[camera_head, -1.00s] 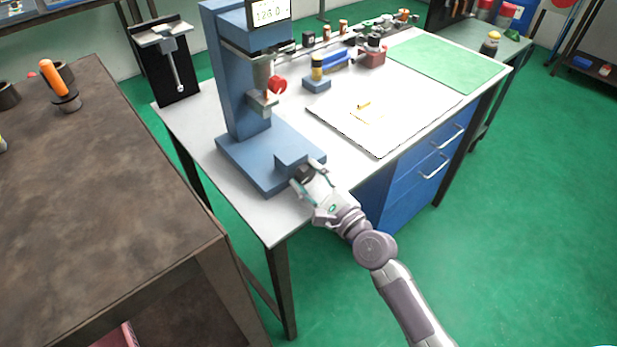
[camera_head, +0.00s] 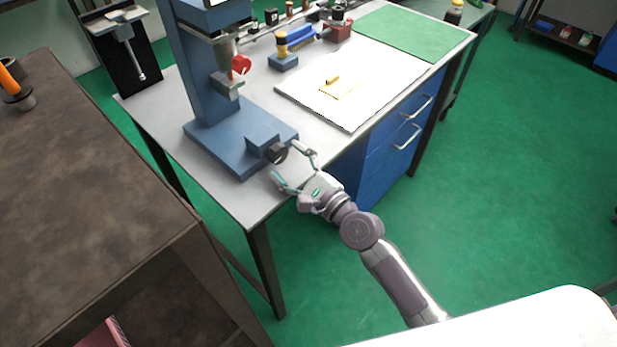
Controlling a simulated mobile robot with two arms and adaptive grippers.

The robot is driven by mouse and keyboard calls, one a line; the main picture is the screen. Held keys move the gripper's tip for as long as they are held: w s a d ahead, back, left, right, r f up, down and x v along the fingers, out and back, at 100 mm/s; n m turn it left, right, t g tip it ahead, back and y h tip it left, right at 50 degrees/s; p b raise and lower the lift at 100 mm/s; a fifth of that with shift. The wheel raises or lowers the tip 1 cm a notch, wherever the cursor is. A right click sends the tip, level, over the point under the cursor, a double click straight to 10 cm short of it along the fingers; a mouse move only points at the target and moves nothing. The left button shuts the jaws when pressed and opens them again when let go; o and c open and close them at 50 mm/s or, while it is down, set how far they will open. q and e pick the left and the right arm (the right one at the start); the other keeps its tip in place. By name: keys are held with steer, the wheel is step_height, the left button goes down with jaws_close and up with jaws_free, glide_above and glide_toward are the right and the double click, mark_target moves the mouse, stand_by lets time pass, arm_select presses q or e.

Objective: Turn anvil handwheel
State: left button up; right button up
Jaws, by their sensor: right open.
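The blue indexing machine (camera_head: 200,75) stands on the left part of the white-topped workbench (camera_head: 236,208). A small dark handwheel (camera_head: 277,153) sits on the front of the blue block on its base. My right gripper (camera_head: 294,163) is open at the bench's front edge, with its fingers spread toward the handwheel. One finger is on the right of the wheel and the other is below it. The wheel looks to be just beyond the fingertips; contact cannot be told. A red knob (camera_head: 241,64) is on the machine's upper part. My left gripper is out of view.
A white board (camera_head: 352,92) with small yellow pieces lies right of the machine, and a green mat (camera_head: 415,30) lies beyond it. A blue-and-yellow tool (camera_head: 283,50) stands behind. A brown table (camera_head: 80,190) is at the left. Green floor is open at the right.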

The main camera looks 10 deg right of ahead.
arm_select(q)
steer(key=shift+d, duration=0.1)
arm_select(e)
steer(key=v, duration=0.9)
steer(key=shift+s+d, duration=0.2)
steer(key=shift+s, duration=0.15)
